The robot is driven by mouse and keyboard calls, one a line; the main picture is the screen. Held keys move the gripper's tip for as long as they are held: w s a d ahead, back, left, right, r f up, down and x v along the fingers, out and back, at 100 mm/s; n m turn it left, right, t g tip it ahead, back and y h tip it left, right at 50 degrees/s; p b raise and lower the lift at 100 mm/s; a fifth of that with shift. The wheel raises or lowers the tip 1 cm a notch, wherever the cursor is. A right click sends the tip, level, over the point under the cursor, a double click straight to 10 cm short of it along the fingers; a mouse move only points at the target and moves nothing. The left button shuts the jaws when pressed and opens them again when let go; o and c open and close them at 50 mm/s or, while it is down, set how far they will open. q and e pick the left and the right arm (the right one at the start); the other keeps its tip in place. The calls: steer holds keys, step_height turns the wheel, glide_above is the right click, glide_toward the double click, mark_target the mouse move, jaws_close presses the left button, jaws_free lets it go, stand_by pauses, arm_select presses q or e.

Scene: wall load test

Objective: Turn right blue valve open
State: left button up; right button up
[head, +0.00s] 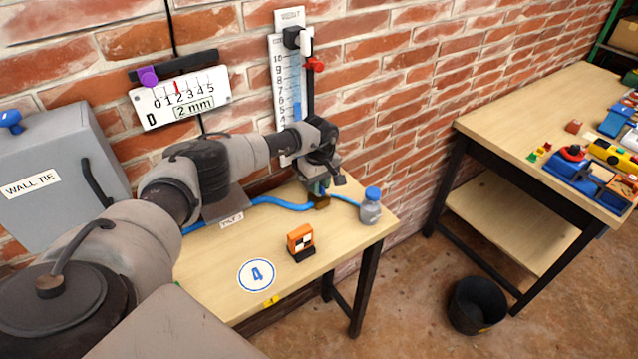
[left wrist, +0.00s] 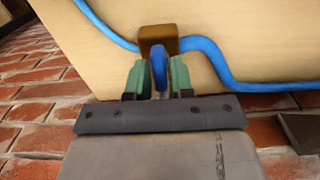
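In the left wrist view a blue valve handle (left wrist: 158,72) stands on a brown valve body (left wrist: 160,36) in line with a blue hose (left wrist: 205,50). The green fingertips of my left gripper (left wrist: 159,80) lie one on each side of the handle, very close to it. I cannot tell whether they press on it. In the head view my left gripper (head: 322,182) is over the brown valve body (head: 320,202) on the wooden table (head: 215,265). The gripper mostly hides the handle there. My right gripper is not in view.
A small bottle with a blue cap (head: 371,207) stands to the valve's right. An orange block (head: 300,242) sits nearer the front. Gauges (head: 180,102) and a grey cabinet (head: 50,175) are on the brick wall. A second table (head: 495,115) and a black bin (head: 477,305) are right.

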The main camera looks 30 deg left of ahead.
arm_select(q)
jaws_close()
steer(key=shift+n, duration=0.4)
steer(key=n+b, duration=0.1)
steer(key=n, duration=0.2)
steer(key=shift+b, duration=0.4)
steer(key=n+b, duration=0.1)
steer(key=n, duration=0.2)
steer(key=shift+n, duration=0.3)
steer(key=n, duration=1)
steer(key=shift+r, duration=0.1)
steer(key=shift+w+n, duration=0.1)
steer(key=shift+n, duration=0.3)
steer(key=shift+o, duration=2)
jaws_free()
